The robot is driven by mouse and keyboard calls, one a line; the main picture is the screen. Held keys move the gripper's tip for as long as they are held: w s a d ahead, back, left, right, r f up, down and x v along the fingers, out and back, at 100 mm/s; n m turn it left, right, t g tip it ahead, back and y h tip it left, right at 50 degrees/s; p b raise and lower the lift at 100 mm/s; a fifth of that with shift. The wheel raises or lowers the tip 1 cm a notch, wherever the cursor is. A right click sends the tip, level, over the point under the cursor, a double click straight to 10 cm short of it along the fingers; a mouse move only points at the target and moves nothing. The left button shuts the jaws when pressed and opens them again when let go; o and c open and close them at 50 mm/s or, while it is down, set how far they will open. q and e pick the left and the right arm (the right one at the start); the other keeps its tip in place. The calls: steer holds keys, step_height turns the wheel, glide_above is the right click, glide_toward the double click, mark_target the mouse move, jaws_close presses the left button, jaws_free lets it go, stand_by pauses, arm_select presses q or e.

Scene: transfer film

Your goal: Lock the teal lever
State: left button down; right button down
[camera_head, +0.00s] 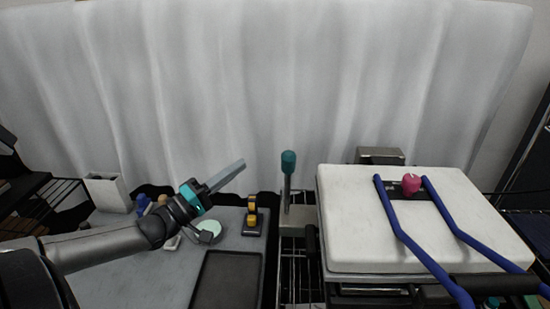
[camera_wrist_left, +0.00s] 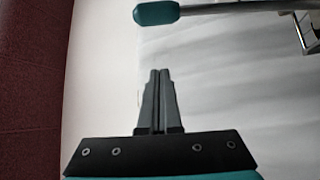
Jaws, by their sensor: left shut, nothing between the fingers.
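The teal lever (camera_head: 288,163) stands upright in the head view, a grey rod with a teal knob on top, rising from a metal base between the grey table and the white slab. In the left wrist view the lever's knob (camera_wrist_left: 157,13) and rod cross the top of the picture, beyond my fingertips. My left gripper (camera_head: 240,164) is shut and empty, to the left of the lever, its fingers pointing right and up, apart from it. The shut fingers also show in the left wrist view (camera_wrist_left: 158,75). My right gripper is not in view.
The white slab (camera_head: 345,220) with blue bars (camera_head: 400,232) and a pink knob (camera_head: 411,183) stands right of the lever. A dark tray (camera_head: 228,280), a black-and-yellow item (camera_head: 252,217) and a white bin (camera_head: 106,192) are on the left. A white curtain (camera_head: 260,80) hangs behind.

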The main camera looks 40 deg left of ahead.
arm_select(q)
steer(key=b+x, duration=0.2)
steer(key=x, duration=0.8)
steer(key=s+d+p, duration=0.1)
steer(key=s+d+f, duration=0.1)
steer(key=d, duration=0.1)
steer(key=shift+d+f+p, duration=0.25)
steer(key=shift+p, duration=0.15)
steer(key=s+d+f+m+t+h+b, duration=0.1)
steer(key=s+d+f+m+h+b, duration=0.4)
steer(key=s, duration=0.5)
step_height(320, 180, down, 3)
steer(key=d+m+b, duration=0.1)
steer(key=m+b, duration=0.1)
steer(key=b, duration=0.1)
steer(key=shift+f+m+t+h, duration=0.2)
steer(key=shift+m+t+h, duration=0.2)
steer(key=shift+f, duration=0.1)
steer(key=shift+d, duration=0.1)
